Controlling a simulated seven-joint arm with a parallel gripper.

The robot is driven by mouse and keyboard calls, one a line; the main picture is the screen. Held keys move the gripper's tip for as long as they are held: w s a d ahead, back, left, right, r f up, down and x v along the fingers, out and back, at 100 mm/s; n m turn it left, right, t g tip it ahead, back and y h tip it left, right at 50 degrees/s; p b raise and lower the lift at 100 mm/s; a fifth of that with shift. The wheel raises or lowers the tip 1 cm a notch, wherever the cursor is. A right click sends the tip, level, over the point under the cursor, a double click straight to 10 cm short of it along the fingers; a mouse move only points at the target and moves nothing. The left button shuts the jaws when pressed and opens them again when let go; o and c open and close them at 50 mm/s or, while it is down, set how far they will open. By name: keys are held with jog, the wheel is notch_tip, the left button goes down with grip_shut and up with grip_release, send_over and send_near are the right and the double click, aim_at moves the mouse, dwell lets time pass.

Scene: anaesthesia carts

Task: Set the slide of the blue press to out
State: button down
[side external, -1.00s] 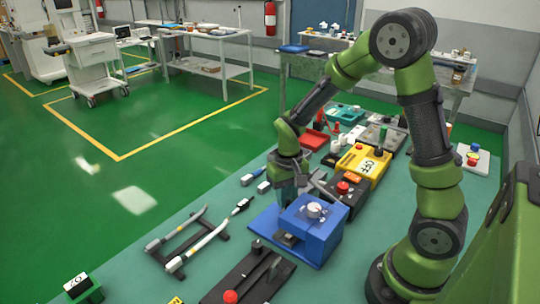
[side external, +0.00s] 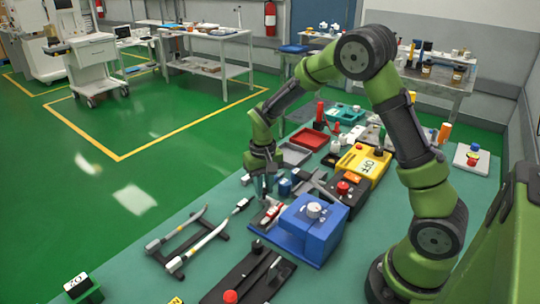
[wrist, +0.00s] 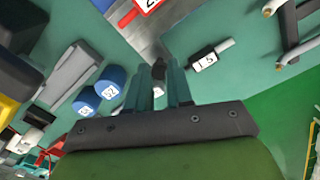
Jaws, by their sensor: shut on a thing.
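The blue press (side external: 318,235) stands on its blue base on the green table, a white dial on its top. Its slide (side external: 271,216), with red and white markings, sticks out on the left side of the body. In the wrist view part of the slide (wrist: 148,8) shows at the top edge, red with a white label. My gripper (side external: 263,194) is just beyond the outer end of the slide, pointing down. In the wrist view its fingers (wrist: 159,76) are close together around a small dark knob (wrist: 158,70) at the slide's end.
Blue cylinders (side external: 285,187) stand close to my gripper, beside a grey bar (side external: 318,184). A yellow device (side external: 366,163) and a dark box with a red button (side external: 344,188) are behind the press.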

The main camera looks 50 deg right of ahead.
jog(key=shift+w, duration=0.3)
jog(key=c, duration=1.3)
grip_release()
jog(key=shift+s, duration=0.1)
jog(key=shift+r, duration=0.15)
notch_tip(320, 180, up, 17)
jog(key=shift+f, duration=0.2)
jog(key=s+a+r+t, duration=0.1)
jog(key=s+a+t, duration=0.1)
jog(key=s, duration=0.4)
jog(key=s+a+r+n+t+y, duration=0.1)
jog(key=s+a+t, duration=0.2)
jog(key=s, duration=0.3)
jog(key=s+a+r+t+y, duration=0.1)
jog(key=s+a+t, duration=0.1)
jog(key=s, duration=0.4)
jog(key=shift+s+a+r, duration=0.15)
jog(key=shift+s+a, duration=0.05)
jog(key=shift+a, duration=0.2)
